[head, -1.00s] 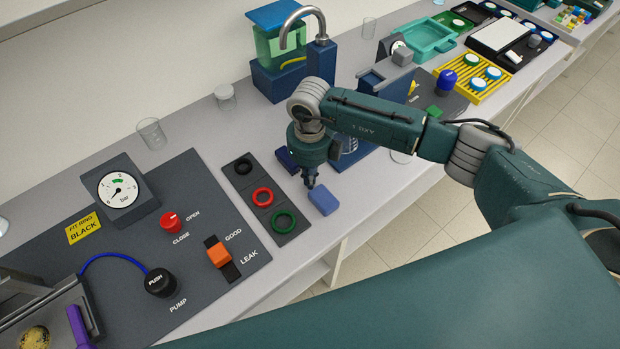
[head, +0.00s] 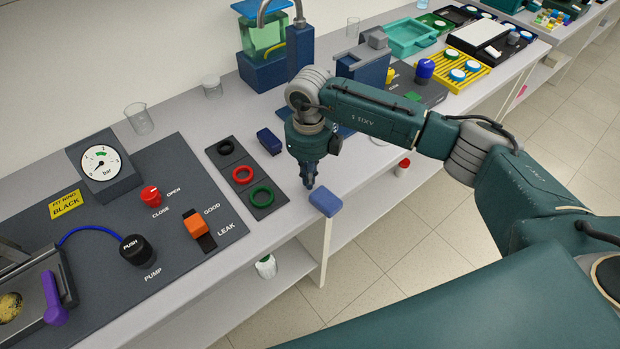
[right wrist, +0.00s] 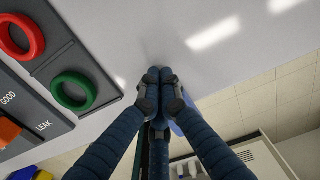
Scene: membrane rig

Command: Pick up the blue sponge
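The blue sponge (head: 325,203) is a small block at the front edge of the bench in the head view; part of it appears past the edge. A strip of lighter blue, likely the sponge (right wrist: 176,128), shows behind the fingers, mostly hidden. I cannot tell whether a corner is pinched. My left gripper is not in view.
A strip with black, red and green rings (head: 262,195) lies left of the gripper. A dark blue block (head: 269,141) is behind it. A grey panel (head: 150,235) with gauge and knobs fills the left. Floor and a lower shelf (head: 225,310) lie beyond the edge.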

